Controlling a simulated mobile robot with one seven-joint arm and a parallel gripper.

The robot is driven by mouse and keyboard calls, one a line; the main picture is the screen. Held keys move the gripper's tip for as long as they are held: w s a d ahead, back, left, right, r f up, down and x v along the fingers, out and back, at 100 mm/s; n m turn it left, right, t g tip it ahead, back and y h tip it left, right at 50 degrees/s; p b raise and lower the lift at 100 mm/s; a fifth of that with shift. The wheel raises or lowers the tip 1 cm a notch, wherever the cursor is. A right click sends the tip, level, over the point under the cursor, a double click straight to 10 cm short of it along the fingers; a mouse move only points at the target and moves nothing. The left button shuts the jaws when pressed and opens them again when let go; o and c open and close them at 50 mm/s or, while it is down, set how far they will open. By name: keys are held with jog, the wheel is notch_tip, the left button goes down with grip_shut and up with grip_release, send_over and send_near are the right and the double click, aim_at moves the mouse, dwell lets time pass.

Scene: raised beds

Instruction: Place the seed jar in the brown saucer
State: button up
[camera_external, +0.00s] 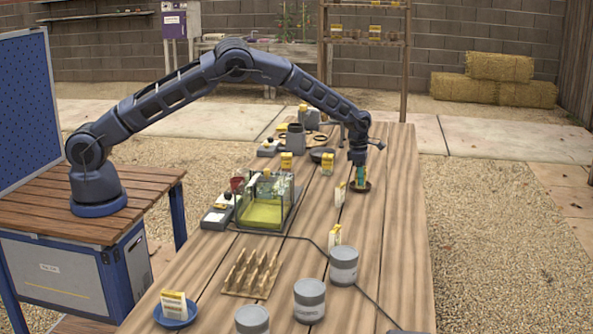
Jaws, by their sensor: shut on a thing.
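My gripper (358,163) points down at the far right part of the long wooden table. It is shut on the seed jar (361,177), a small greenish jar that stands upright between the fingers. The brown saucer (361,186) is directly below, and its rim shows on both sides of the jar. The jar's lower end appears within the saucer's outline. I cannot tell whether it touches the saucer's bottom. The fingers are small and partly hide the jar's top.
A glass tank (265,212) with yellow-green contents stands mid-table. A wooden peg rack (251,274), grey tins (343,266) and a blue saucer (175,313) with a card are nearer. A white card (340,195) stands close to the brown saucer. A dark bowl (320,155) is to its left.

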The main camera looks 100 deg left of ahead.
jog(key=o, duration=1)
jog(key=shift+f, duration=0.1)
jog(key=shift+o, duration=0.2)
jog(key=r, duration=0.4)
jog(key=s+r, duration=0.1)
jog(key=r, duration=0.7)
jog(key=shift+s+r, duration=0.1)
jog(key=shift+s, duration=0.15)
